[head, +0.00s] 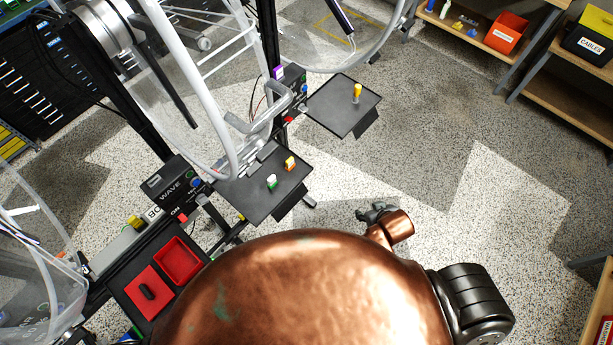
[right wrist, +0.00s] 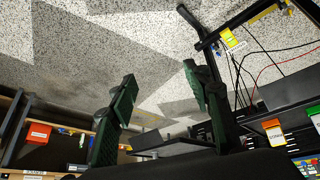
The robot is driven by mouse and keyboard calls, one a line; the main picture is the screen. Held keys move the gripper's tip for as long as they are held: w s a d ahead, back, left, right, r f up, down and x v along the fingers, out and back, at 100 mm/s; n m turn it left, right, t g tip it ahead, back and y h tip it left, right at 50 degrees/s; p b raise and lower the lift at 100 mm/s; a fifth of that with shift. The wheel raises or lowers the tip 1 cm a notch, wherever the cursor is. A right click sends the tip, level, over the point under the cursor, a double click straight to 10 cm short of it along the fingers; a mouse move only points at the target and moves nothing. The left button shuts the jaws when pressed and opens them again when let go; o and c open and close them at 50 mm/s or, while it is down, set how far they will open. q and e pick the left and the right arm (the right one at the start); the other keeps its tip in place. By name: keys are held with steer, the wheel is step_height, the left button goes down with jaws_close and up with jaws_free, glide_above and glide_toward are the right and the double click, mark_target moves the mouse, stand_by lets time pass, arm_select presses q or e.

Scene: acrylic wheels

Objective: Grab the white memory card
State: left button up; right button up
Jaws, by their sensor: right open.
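I cannot make out a white memory card for certain in either view. On the near black tray (head: 240,200) in the head view stand a small green-and-white piece (head: 271,182) and a small orange-and-white piece (head: 290,163). A yellow piece (head: 357,92) stands on the farther black tray (head: 335,112). My right gripper (head: 374,211) is over the floor, to the right of the near tray and apart from it. In the right wrist view my right gripper (right wrist: 158,75) has its green-padded fingers spread, with nothing between them. My left gripper is not in view.
Clear wheel frames and black posts rise at left. A red bin (head: 180,260) and a red pad (head: 148,291) sit in a black tray at lower left. Shelves with an orange bin (head: 505,33) and a black cables bin (head: 588,40) stand at upper right. The floor between is open.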

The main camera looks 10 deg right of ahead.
steer(key=w+a+r+n+t+y, duration=0.1)
steer(key=w+a+r+t+y, duration=0.2)
steer(key=w+a, duration=0.55)
steer(key=n+t+y, duration=0.2)
steer(key=n+y, duration=0.3)
glide_toward(273, 180)
steer(key=x, duration=0.3)
steer(key=shift+w+a, duration=0.2)
steer(key=x, duration=0.7)
steer(key=shift+w+f+b, duration=0.1)
steer(key=shift+b, duration=0.2)
steer(key=shift+c, duration=0.5)
steer(key=c, duration=0.8)
steer(key=shift+c, duration=0.3)
